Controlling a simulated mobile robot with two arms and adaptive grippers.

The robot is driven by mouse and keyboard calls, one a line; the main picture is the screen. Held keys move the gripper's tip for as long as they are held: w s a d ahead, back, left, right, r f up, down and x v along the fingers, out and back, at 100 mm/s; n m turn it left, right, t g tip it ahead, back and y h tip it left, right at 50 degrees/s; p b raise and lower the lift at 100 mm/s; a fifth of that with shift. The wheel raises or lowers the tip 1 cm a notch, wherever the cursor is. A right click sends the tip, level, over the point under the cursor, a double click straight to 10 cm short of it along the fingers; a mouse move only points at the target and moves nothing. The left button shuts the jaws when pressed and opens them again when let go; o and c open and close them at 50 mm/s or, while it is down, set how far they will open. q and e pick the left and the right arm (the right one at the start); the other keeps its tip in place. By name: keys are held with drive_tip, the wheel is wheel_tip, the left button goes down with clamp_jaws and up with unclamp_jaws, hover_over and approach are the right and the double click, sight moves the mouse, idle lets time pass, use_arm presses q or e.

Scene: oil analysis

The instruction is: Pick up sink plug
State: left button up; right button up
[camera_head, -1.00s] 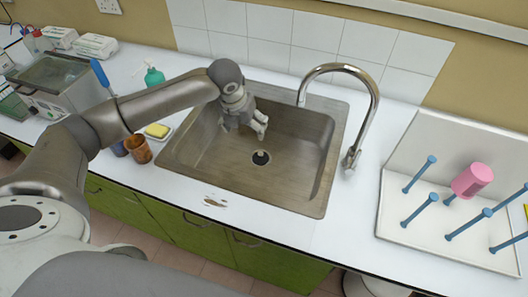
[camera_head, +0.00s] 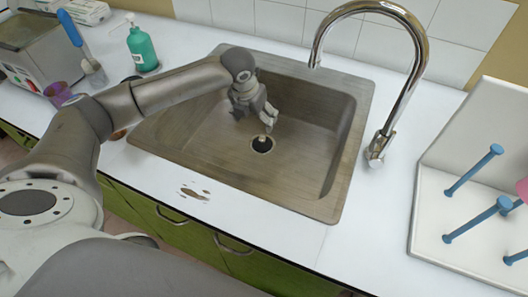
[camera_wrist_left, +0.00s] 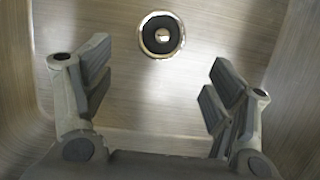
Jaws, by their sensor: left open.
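The sink plug (camera_head: 262,144) is a small dark disc with a pale centre, at the drain in the bottom of the metal sink (camera_head: 205,150). In the left wrist view the plug (camera_wrist_left: 161,34) shows as a black ring inside a shiny rim, ahead of the fingers. I cannot tell how it sits in the drain. My left gripper (camera_head: 256,115) hangs inside the sink, just behind and above the plug, apart from it. In the left wrist view the left gripper (camera_wrist_left: 157,88) is open with nothing between its fingers. My right gripper is not in view.
A chrome tap (camera_head: 408,85) arches over the sink's right side. A white drying rack (camera_head: 430,215) with blue pegs stands at the right. A green bottle (camera_head: 142,48) and a purple cup (camera_head: 58,93) stand at the left.

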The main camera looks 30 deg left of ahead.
sight(262, 138)
use_arm(q)
drive_tip(key=x, duration=0.2)
drive_tip(key=b+x, duration=0.1)
drive_tip(key=x, duration=0.2)
drive_tip(key=b+x, duration=0.1)
drive_tip(key=x, duration=0.2)
drive_tip(key=shift+s+d+f, duration=0.1)
drive_tip(key=shift+s+f, duration=0.1)
drive_tip(key=shift+s, duration=0.1)
drive_tip(key=x, duration=0.4)
drive_tip(key=shift+w+d, duration=0.2)
drive_tip(key=shift+w, duration=0.1)
drive_tip(key=shift+w+f, duration=0.2)
drive_tip(key=shift+f, duration=0.45)
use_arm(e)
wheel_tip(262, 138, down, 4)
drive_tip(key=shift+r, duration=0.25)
use_arm(q)
drive_tip(key=shift+c, duration=0.3)
drive_tip(key=shift+r, duration=0.1)
drive_tip(key=c, duration=0.9)
